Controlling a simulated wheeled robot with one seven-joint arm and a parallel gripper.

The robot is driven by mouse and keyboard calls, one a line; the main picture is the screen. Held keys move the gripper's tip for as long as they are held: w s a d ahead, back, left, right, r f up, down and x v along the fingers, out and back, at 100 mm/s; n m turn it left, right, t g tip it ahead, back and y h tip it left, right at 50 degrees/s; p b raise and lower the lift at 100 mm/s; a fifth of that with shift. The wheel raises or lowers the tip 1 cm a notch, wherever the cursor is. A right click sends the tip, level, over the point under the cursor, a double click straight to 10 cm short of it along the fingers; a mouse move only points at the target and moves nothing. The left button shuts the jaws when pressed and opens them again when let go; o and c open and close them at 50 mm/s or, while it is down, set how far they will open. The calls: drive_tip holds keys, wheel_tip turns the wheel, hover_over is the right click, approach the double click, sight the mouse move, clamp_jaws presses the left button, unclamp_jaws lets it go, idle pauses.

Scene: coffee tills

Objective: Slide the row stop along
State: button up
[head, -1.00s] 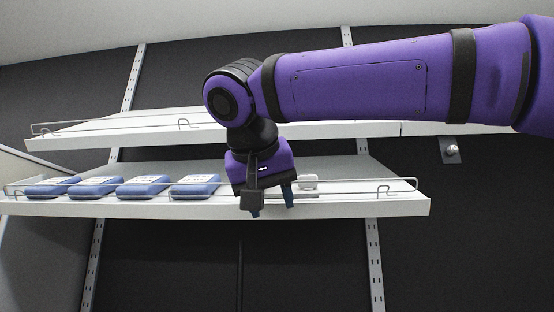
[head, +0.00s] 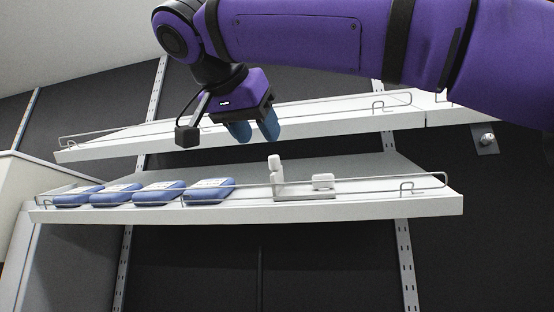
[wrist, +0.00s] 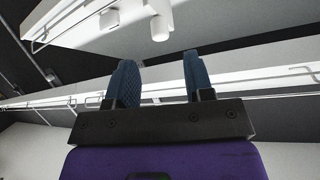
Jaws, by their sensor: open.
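The row stop (head: 304,196) is a pale piece with a flat base, an upright post at its left end and a low block at its right. It stands on the lower shelf (head: 380,207), right of a row of blue packs (head: 158,193) and apart from them. My gripper (head: 254,138) is open and empty, above and a little left of the post. In the wrist view, both dark blue fingers of my gripper (wrist: 160,70) are apart with nothing between them. A white rounded post (wrist: 160,27), likely the row stop's, shows beyond them.
A wire rail (head: 405,181) runs along the lower shelf's front edge. The upper shelf (head: 330,121) is close behind my gripper and has its own rail. The lower shelf is bare right of the row stop.

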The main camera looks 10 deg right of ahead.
sight(272, 156)
drive_tip(key=x, duration=0.7)
drive_tip(key=shift+w+d+f, duration=0.15)
drive_tip(key=shift+w+f, duration=0.05)
drive_tip(key=shift+w, duration=0.05)
clamp_jaws()
